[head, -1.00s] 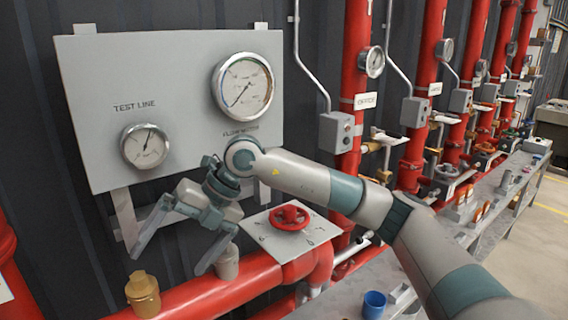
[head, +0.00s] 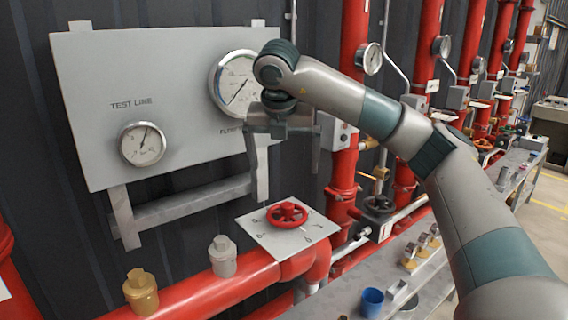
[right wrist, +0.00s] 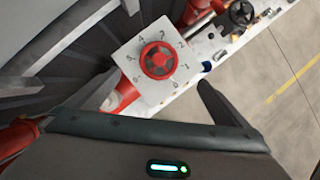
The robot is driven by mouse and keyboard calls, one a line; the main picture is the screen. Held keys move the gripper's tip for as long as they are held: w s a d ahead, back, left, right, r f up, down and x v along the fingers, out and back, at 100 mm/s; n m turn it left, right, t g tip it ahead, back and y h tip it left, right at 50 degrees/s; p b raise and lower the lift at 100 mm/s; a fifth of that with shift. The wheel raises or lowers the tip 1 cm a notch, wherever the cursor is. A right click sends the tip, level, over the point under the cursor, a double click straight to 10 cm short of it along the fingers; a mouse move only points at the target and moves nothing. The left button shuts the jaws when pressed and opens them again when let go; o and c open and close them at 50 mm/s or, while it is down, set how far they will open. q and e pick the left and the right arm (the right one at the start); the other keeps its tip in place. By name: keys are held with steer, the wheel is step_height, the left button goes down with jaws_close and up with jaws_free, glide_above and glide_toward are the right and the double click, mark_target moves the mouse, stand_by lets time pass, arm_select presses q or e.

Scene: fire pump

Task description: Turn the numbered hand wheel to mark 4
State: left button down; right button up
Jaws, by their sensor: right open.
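The red hand wheel (head: 287,215) sits on a pale square plate (head: 262,231) above the red pipe. In the right wrist view the wheel (right wrist: 158,60) lies ahead, with small digits around it on the plate (right wrist: 125,55); a 4 seems to stand near the plate's upper edge. I cannot tell which mark the wheel is set to. My right gripper (head: 289,184) is open and empty above the wheel, fingers pointing down, apart from it. Its two spread fingers also show in the right wrist view (right wrist: 115,98). My left gripper is not in view.
A grey panel with two gauges (head: 143,144) stands behind. A brass cap (head: 141,291) and a grey cap (head: 222,256) rise from the red pipe (head: 195,294) left of the wheel. A blue cup (head: 371,301) stands on the bench. Red pipes rise at right.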

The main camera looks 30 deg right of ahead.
steer(key=shift+f, duration=0.2)
steer(key=p, duration=0.3)
glide_toward(287, 204)
steer(key=p+x, duration=0.2)
steer(key=x, duration=0.7)
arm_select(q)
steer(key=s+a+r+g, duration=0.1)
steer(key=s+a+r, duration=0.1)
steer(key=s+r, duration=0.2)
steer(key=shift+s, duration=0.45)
arm_select(e)
steer(key=shift+w+d+f, duration=0.15)
steer(key=shift+d+f, duration=0.05)
steer(key=shift+f, duration=0.35)
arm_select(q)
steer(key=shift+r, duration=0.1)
